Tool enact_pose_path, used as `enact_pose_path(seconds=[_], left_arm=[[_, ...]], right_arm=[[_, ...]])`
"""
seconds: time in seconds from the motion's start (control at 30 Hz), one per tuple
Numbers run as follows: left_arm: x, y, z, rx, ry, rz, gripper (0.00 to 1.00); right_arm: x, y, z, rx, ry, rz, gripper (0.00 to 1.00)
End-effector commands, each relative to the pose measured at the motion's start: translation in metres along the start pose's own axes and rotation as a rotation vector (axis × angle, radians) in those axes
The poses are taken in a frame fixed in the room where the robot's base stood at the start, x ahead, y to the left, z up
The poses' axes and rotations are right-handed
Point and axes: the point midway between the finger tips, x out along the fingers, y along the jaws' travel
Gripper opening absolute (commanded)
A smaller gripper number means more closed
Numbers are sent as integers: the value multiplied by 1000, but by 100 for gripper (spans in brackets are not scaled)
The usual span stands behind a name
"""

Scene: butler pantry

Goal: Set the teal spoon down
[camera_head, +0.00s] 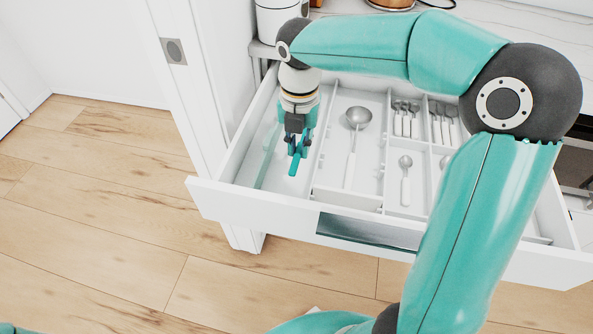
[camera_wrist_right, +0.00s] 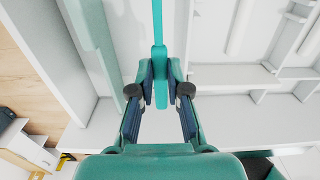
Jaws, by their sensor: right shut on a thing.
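My right gripper (camera_head: 297,142) is inside the open white drawer (camera_head: 330,198), over its leftmost compartment. It is shut on the teal spoon; a teal end (camera_head: 293,168) shows below the fingers. In the right wrist view the spoon's thin teal handle (camera_wrist_right: 158,25) runs up from between the two fingertips (camera_wrist_right: 160,88) to the top edge. The spoon's bowl cannot be made out. Whether the spoon touches the compartment floor cannot be told. My left gripper is not in view.
A ladle (camera_head: 352,147) lies in the compartment right of the gripper. Small spoons (camera_head: 405,180) and other white-handled cutlery (camera_head: 440,120) fill compartments further right. Dividers (camera_head: 325,140) separate them. A white canister (camera_head: 277,20) stands on the counter behind. The leftmost compartment looks otherwise mostly clear.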

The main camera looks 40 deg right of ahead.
Motion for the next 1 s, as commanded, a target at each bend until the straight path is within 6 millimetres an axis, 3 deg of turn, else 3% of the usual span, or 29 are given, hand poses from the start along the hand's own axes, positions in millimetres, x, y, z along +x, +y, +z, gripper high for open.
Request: enact_pose_path(seconds=[0.1,0.37,0.6,1.0], left_arm=[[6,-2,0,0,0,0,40],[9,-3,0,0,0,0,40],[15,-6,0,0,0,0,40],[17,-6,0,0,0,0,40]], right_arm=[[24,-1,0,2,1,-1,0],[44,-1,0,4,1,0,0],[76,-2,0,3,1,-2,0],[81,-2,1,4,-1,1,0]])
